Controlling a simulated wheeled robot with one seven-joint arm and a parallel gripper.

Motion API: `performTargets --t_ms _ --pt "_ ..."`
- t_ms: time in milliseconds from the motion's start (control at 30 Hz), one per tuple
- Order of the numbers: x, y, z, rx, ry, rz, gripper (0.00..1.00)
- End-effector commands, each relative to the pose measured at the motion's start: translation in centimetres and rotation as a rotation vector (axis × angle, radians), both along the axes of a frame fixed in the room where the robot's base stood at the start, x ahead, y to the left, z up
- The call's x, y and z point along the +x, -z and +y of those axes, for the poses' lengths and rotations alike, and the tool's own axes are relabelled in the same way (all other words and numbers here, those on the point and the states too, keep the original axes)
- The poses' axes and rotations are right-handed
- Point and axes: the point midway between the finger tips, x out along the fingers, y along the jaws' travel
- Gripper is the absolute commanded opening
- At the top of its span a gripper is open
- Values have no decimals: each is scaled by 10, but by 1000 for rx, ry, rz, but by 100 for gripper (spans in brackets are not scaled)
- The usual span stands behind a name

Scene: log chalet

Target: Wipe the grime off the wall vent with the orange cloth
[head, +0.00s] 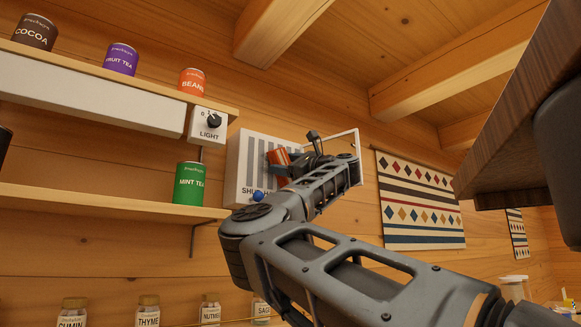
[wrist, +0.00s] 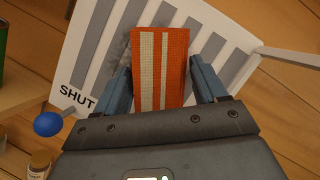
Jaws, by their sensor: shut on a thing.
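The wall vent (head: 243,150) is a white box with grey slats on the log wall, with "SHUT" lettering at its lower left. In the wrist view the vent (wrist: 74,62) fills the upper middle, and a dark grimy smudge (wrist: 118,50) shows on it just left of the cloth. The orange cloth (wrist: 176,68) with pale stripes is between the fingers of my gripper (wrist: 161,88), which is shut on it. The cloth is in front of the slats; I cannot tell whether it touches them. In the head view my gripper (head: 292,168) partly hides the vent.
A blue knob (wrist: 47,124) sticks out at the vent's lower left. Shelves with a green mint tea tin (head: 189,184) and other tins are to the left, with a light switch (head: 207,126). Jars stand below. A patterned hanging (head: 418,205) is to the right.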

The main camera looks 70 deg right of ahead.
Motion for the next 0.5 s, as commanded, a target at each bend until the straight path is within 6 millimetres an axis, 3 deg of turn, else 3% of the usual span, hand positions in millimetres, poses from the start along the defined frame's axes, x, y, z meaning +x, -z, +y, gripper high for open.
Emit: performTargets --t_ms 500 --pt "22 0 28 0 -4 1 22"
